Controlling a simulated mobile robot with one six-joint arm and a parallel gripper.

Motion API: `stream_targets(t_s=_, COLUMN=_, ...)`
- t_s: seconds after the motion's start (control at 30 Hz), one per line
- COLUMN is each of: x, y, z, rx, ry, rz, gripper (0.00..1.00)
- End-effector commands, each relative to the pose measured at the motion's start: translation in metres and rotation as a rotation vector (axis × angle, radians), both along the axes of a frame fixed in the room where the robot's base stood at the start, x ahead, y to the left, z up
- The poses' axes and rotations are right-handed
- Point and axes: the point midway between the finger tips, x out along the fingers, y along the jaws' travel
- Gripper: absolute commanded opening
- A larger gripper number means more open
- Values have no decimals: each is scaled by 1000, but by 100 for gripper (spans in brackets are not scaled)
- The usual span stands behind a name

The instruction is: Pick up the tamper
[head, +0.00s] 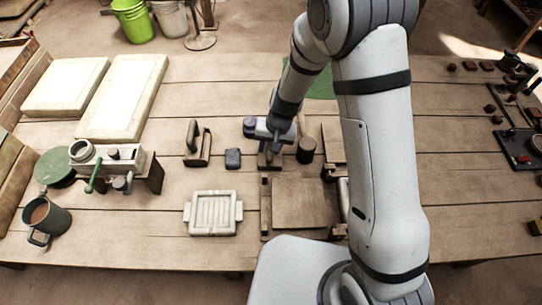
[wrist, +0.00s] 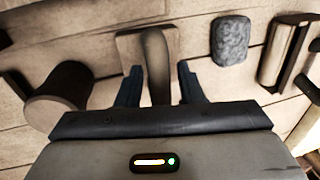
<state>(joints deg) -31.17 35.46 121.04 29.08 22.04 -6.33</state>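The tamper, a wooden handle on a square base, stands under my gripper in the head view, where its base (head: 267,161) shows partly. In the wrist view the tamper (wrist: 156,62) has its handle rising between my two dark fingers. My gripper (wrist: 161,85) is open around the handle, with a visible gap on the right side and little or none on the left. It also shows in the head view (head: 270,138), where the wrist hides the upper part of the tamper.
A dark cylinder (head: 306,150) stands close right of the tamper. A blue-grey block (head: 233,158) and a handled wooden tool (head: 198,146) lie to the left. A wooden frame (head: 300,203) and a pale ribbed mould (head: 212,213) are nearer the front edge. Bare tabletop (head: 225,100) lies behind the block.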

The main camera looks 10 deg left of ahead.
Motion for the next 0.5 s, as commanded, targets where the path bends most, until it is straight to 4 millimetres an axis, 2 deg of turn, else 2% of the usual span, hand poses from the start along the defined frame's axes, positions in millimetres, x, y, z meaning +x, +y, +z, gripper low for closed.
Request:
stream_targets(t_s=0.07, x=0, y=0, z=0, rx=0, ry=0, rz=0, gripper=27)
stream_targets(t_s=0.4, x=0, y=-1, z=0, rx=0, ry=0, rz=-1, gripper=0)
stream_targets(t_s=0.5, x=0, y=-1, z=0, rx=0, ry=0, rz=-1, gripper=0)
